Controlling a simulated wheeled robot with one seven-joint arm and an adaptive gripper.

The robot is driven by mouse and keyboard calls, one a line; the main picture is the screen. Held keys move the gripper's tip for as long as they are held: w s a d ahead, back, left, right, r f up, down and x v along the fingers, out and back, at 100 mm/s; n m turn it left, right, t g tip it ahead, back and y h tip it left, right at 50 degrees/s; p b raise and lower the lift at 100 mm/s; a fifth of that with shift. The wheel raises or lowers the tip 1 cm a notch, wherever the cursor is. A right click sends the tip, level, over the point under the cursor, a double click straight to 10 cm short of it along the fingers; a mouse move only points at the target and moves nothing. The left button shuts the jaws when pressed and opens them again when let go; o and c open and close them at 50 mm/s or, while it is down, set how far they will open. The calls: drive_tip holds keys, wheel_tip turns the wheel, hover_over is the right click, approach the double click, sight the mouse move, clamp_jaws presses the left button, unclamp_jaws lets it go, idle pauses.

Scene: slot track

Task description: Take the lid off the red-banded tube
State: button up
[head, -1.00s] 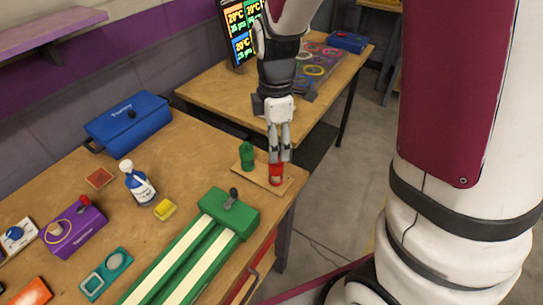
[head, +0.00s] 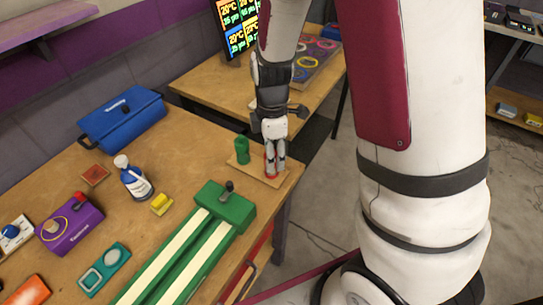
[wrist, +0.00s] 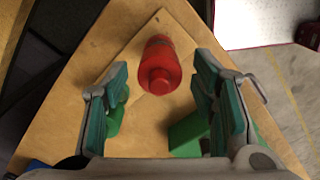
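The red tube (head: 271,167) stands on a thin wooden board near the right corner of the table. In the wrist view the red tube (wrist: 160,58) shows a smaller round knob at its near end; no separate band can be made out. My gripper (head: 275,160) points down over it with one finger on each side. In the wrist view my gripper (wrist: 160,76) is open, with gaps between the tube and both green-padded fingers. In the head view the fingers hide much of the tube.
A green tube (head: 242,150) stands beside it on the board (head: 262,174). The green slot track (head: 225,205) lies close in front. The table edge is close on the right.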

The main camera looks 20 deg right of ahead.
drive_tip(key=c, duration=0.4)
drive_tip(key=shift+r, duration=0.1)
drive_tip(key=shift+r, duration=0.45)
wheel_tip(320, 180, up, 2)
drive_tip(key=shift+w+r, duration=0.1)
drive_tip(key=shift+r, duration=0.05)
drive_tip(key=s+a+r+p, duration=0.1)
drive_tip(key=s+p, duration=0.6)
drive_tip(key=s, duration=0.9)
drive_tip(key=shift+a+r+p, duration=0.35)
drive_tip(key=shift+a, duration=0.35)
